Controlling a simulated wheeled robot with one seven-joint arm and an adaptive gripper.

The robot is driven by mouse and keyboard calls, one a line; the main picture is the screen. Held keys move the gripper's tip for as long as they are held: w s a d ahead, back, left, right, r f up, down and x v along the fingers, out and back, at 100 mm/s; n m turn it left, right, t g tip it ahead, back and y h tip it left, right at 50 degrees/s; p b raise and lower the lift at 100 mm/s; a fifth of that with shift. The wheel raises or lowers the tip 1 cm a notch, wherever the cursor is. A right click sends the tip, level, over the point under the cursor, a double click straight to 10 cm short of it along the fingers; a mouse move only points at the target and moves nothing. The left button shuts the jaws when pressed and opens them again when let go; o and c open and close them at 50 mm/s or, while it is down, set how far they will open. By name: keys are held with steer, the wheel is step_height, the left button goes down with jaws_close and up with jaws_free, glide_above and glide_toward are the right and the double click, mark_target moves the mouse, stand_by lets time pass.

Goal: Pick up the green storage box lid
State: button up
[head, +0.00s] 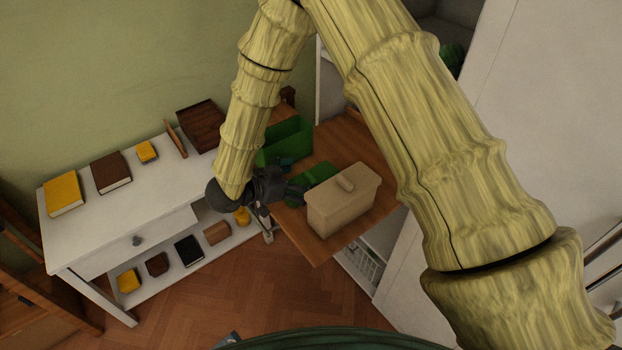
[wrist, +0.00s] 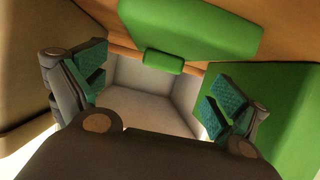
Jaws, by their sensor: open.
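The green storage box lid (head: 318,174) lies on the wooden surface, between the green box and the beige box. In the wrist view the lid (wrist: 205,25) is at the top, with its raised green handle (wrist: 163,62) near the upper middle. My gripper (head: 294,190) is at the lid's near left side and partly covers it. In the wrist view my gripper (wrist: 155,95) has its fingers wide apart with nothing between them; the handle shows beyond the fingertips. Whether a finger touches the lid cannot be told.
The open green box (head: 286,142) stands behind the lid; a green wall fills the right of the wrist view. The lidded beige box (head: 343,204) stands close on the lid's right. A white table (head: 110,215) with books is left. A white panel (head: 540,90) is right.

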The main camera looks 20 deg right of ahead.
mark_target(311, 175)
steer(key=p+x, duration=0.1)
steer(key=x, duration=0.2)
steer(key=shift+w+d+f, duration=0.1)
steer(key=shift+w+d, duration=0.1)
steer(key=shift+d, duration=0.05)
steer(key=c, duration=0.9)
steer(key=shift+c, duration=0.2)
